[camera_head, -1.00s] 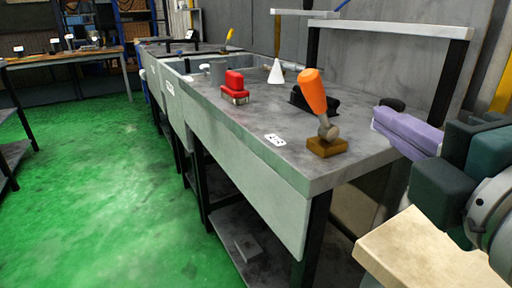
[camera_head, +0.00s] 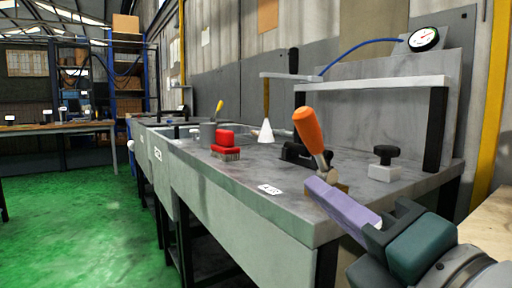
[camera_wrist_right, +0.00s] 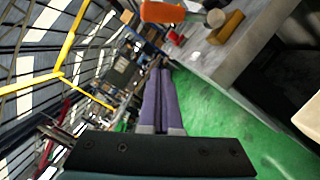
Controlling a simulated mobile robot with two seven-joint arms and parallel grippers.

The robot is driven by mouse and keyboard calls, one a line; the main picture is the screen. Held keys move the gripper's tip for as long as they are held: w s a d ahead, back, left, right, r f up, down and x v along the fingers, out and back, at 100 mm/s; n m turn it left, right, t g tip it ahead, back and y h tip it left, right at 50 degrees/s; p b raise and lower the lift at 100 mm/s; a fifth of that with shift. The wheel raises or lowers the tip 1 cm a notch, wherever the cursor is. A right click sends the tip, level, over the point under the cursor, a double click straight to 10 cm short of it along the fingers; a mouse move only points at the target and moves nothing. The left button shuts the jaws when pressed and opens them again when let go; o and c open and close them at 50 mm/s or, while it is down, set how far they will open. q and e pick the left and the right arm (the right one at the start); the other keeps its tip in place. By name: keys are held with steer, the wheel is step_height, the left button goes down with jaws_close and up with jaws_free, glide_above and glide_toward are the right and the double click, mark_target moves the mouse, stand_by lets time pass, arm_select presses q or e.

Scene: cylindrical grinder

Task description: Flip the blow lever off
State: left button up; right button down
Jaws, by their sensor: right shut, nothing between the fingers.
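The blow lever has an orange handle (camera_head: 309,130) on a metal pivot and a brass block (camera_head: 341,188) near the front right corner of the grey bench. The handle leans up and to the left. My right gripper (camera_head: 316,184) is shut and empty, its purple fingers in front of the lever's base, hiding part of it. I cannot tell whether they touch. In the right wrist view the orange handle (camera_wrist_right: 162,12) and brass block (camera_wrist_right: 228,26) are at the top, beyond and right of the shut fingertips (camera_wrist_right: 160,74). My left gripper is not in view.
The bench (camera_head: 225,180) also holds a red brush (camera_head: 225,145), a white cone (camera_head: 266,132), a black clamp (camera_head: 298,153) and a black knob on a white block (camera_head: 384,164). A raised shelf (camera_head: 385,84) and pressure gauge (camera_head: 423,39) stand behind. Green floor is free at left.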

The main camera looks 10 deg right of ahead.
mark_target(316, 145)
steer(key=w+r, duration=0.1)
steer(key=w, duration=0.2)
steer(key=w+r, duration=0.1)
steer(key=w, duration=0.2)
steer(key=w+d+p, duration=0.1)
steer(key=w, duration=0.3)
steer(key=shift+r, duration=0.4)
steer(key=shift+d+r, duration=0.1)
steer(key=shift+d, duration=0.25)
steer(key=shift+w+d+r, duration=0.1)
steer(key=shift+w+d, duration=0.05)
steer(key=shift+r+p, duration=0.1)
steer(key=shift+p, duration=0.2)
steer(key=shift+d+r+m+p, duration=0.2)
steer(key=shift+m+p, duration=0.3)
